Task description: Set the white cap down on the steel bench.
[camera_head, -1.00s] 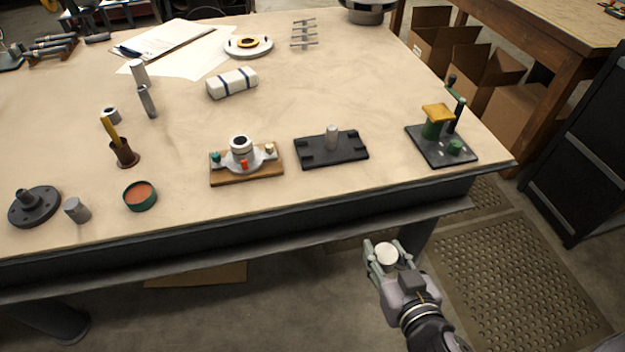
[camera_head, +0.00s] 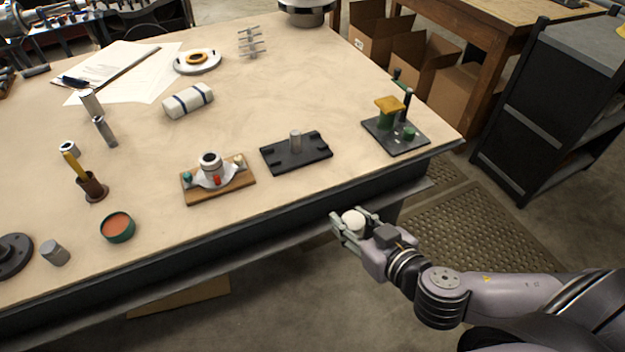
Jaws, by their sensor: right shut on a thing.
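The white cap (camera_head: 353,221) is held between the fingers of my right gripper (camera_head: 351,224), which is shut on it. The gripper is in front of the bench's near edge, toward the right end, over the floor. The bench (camera_head: 262,205) has a pale tan top with a dark edge. My left gripper is out of view.
Along the near side stand a green tin (camera_head: 117,228), a wooden board with a white casing (camera_head: 217,183), a black fixture with a grey pin (camera_head: 296,151) and a green press (camera_head: 396,128). A rolled cloth (camera_head: 188,100) lies behind. Bare top shows between them.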

